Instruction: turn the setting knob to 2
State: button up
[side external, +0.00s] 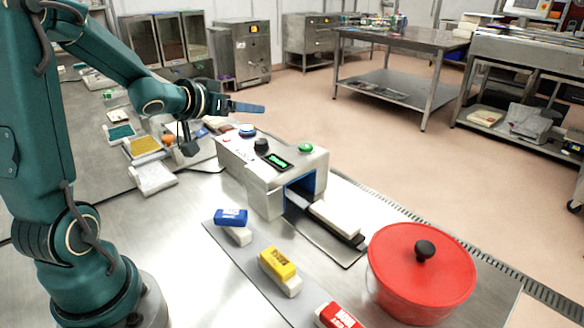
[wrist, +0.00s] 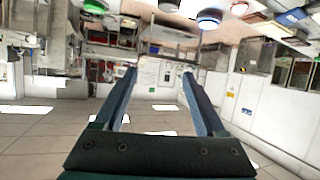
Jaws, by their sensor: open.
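The machine (side external: 262,190) is a pale metal box on the steel bench. On its top are a black setting knob (side external: 261,145), a blue button (side external: 247,130), a green button (side external: 306,147) and a lit green display (side external: 278,161). The display text and the knob's setting are too small to read. My gripper (side external: 263,108) is above and behind the knob, apart from it, pointing level to the right. In the wrist view its two fingers (wrist: 159,72) are spread with nothing between them. The green button (wrist: 95,6) and blue button (wrist: 209,18) show at the top edge there.
A white block (side external: 334,218) lies at the machine's opening. A red lidded pot (side external: 422,280) stands at the front right. Blue (side external: 231,217), yellow (side external: 277,262) and red (side external: 338,316) packs lie in front on a grey strip. Trays (side external: 146,146) stand at left. Air above the machine is clear.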

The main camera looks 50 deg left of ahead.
send_near(260, 142)
jog(key=x, duration=0.4)
jog(key=shift+w+a, duration=0.1)
jog(key=shift+x, duration=2.5)
grip_shut()
